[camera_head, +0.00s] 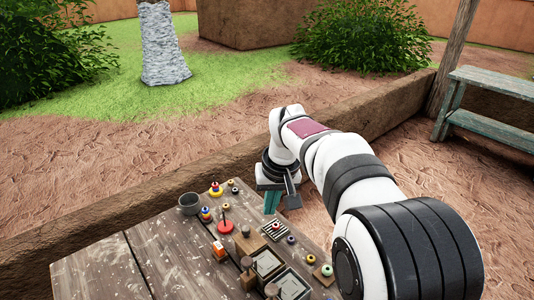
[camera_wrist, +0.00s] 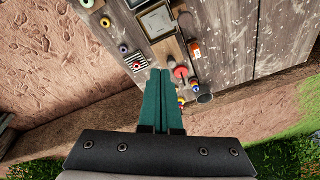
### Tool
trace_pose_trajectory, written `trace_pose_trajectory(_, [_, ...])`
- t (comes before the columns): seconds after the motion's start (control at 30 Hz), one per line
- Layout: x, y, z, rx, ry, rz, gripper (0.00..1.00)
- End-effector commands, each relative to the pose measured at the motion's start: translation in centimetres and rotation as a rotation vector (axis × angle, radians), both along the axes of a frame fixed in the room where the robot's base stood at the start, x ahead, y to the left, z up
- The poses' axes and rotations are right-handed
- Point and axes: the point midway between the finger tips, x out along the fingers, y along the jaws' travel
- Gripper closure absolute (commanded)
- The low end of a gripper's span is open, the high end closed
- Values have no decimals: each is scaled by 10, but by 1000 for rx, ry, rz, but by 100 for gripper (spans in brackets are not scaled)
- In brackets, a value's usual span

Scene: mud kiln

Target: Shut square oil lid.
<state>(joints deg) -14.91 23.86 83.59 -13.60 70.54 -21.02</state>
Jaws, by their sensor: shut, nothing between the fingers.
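Two square, dark-rimmed boxes with pale inner faces stand near the table's front right edge in the head view, one farther back (camera_head: 268,264) and one nearer (camera_head: 291,286). I cannot tell which has the square oil lid, nor whether a lid is open. One square box (camera_wrist: 158,22) shows at the top of the wrist view. My gripper (camera_head: 270,207) has teal fingers, pressed together and empty, pointing down by the table's right edge in the head view. In the wrist view the fingertips (camera_wrist: 160,72) are beside a striped block (camera_wrist: 136,62), apart from the square box.
The wooden table (camera_head: 105,268) has a clear left part. Crowded around the boxes are a red disc with a peg (camera_head: 225,227), a grey cup (camera_head: 189,204), an orange-white bottle (camera_head: 219,250), dark-knobbed wooden blocks and small coloured rings. A low mud wall (camera_head: 60,248) runs behind.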

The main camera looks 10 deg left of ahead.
Motion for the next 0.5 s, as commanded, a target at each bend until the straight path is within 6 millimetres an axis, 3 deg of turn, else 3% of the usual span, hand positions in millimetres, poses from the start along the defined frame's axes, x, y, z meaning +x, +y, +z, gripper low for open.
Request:
trace_pose_trajectory(0.03, [31, 25, -17, -11, -30, 80, 100])
trace_pose_trajectory(0.1, [63, 54, -37, -23, -79, 180, 100])
trace_pose_trajectory(0.2, [88, 81, -57, -35, -124, 268, 100])
trace_pose_trajectory(0.37, [99, 93, -72, -39, -145, 305, 100])
trace_pose_trajectory(0.5, [106, 97, -96, -40, -142, 303, 100])
